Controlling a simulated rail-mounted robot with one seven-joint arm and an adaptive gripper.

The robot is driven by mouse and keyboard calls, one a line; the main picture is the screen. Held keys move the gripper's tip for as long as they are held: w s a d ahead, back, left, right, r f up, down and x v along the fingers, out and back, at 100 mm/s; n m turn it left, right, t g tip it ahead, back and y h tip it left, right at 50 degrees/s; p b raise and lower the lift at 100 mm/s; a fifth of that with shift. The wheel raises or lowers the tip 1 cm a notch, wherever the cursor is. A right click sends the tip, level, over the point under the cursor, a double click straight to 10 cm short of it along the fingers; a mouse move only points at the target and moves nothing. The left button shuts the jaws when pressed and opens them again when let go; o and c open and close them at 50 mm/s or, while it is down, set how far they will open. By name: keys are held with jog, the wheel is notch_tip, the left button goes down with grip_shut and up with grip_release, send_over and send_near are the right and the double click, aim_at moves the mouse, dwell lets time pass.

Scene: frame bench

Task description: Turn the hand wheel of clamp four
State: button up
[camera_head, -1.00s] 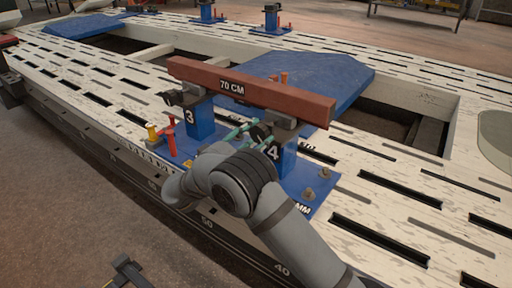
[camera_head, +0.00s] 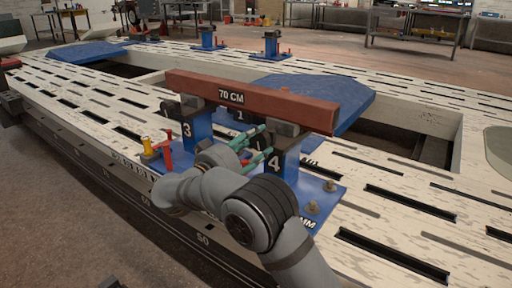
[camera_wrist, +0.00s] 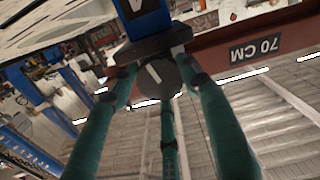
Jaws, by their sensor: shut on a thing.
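Clamp four is a blue post (camera_head: 283,168) marked 4, under the right end of the red-brown beam (camera_head: 245,97) marked 70 CM. My gripper (camera_head: 263,142) has teal fingers and reaches the clamp from its left side in the head view. In the wrist view its fingertips (camera_wrist: 152,72) are closed around the dark round hand wheel (camera_wrist: 158,78), which has a pale line on its face. The wheel is mostly hidden by the fingers in the head view. The beam also shows in the wrist view (camera_wrist: 268,52), with its label upside down.
Clamp three (camera_head: 196,128) stands at the beam's left end. Red and yellow fittings (camera_head: 160,150) stand beside it, close to my wrist. Bolts (camera_head: 313,208) rise from the blue base plate at the right. The slotted white frame (camera_head: 400,215) has open room there.

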jog(key=shift+w+a+r, duration=0.1)
jog(key=shift+a+r, duration=0.05)
jog(key=shift+r, duration=0.15)
jog(key=o, duration=0.8)
jog(key=shift+c, duration=0.2)
jog(key=o, duration=0.4)
jog(key=shift+f, duration=0.1)
jog(key=shift+c, duration=0.2)
jog(key=v, duration=1.2)
jog(key=shift+f, duration=0.1)
jog(key=x, duration=1.2)
